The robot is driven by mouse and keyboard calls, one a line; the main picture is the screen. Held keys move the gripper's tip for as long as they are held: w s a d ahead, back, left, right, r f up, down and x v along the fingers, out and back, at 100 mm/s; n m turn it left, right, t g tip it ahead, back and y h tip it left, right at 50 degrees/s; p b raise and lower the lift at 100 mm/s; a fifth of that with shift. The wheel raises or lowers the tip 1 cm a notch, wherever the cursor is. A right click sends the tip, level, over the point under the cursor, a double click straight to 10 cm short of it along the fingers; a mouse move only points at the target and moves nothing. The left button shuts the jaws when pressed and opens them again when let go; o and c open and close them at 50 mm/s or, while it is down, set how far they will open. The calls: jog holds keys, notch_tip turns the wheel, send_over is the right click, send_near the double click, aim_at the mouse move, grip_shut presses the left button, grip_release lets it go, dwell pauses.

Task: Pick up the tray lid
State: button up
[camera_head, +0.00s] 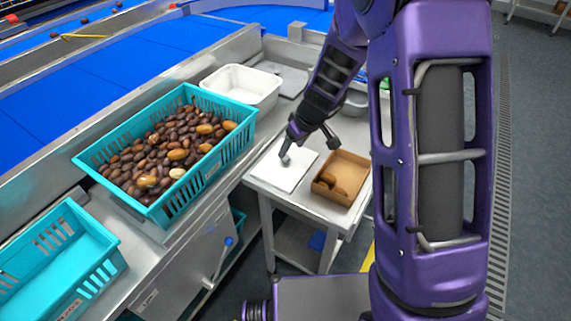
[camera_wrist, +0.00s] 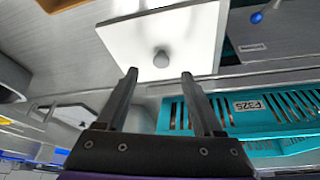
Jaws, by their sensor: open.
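The tray lid (camera_head: 282,171) is a flat white square plate lying on a small metal side table. It also shows in the wrist view (camera_wrist: 195,30), with a round grey knob (camera_wrist: 161,59) near its middle. My gripper (camera_head: 287,152) is over the lid near the knob. In the wrist view my gripper (camera_wrist: 159,73) is open, its two fingers apart and empty, with the knob just beyond and between the fingertips. Whether the fingers stand level with the knob I cannot tell.
A brown cardboard box (camera_head: 357,159) with a few dates stands right of the lid. A teal crate (camera_head: 165,208) full of dates, an empty teal crate (camera_head: 62,262) and a white bin (camera_head: 243,83) stand on the metal counter to the left. A metal bowl (camera_head: 355,103) sits behind my arm.

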aim_at(286, 157)
jog(key=shift+x, duration=2.8)
jog(key=shift+a, duration=0.1)
grip_shut()
